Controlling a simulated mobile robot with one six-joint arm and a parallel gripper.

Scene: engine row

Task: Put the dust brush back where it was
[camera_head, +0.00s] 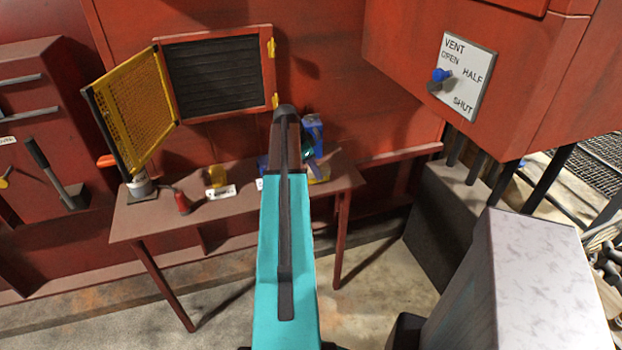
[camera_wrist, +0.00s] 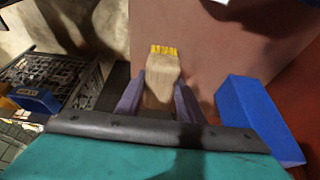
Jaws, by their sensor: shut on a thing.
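The dust brush (camera_wrist: 162,78) has a pale wooden body and short yellow bristles at its far end. In the wrist view my gripper (camera_wrist: 160,90) has its two purple fingers closed on either side of the brush's wooden body. The bristles point away from me, over or against the brown table top (camera_wrist: 180,25); I cannot tell whether they touch it.
A blue block (camera_wrist: 255,115) is close right of my gripper. A grey-topped block (camera_head: 530,270) stands front right.

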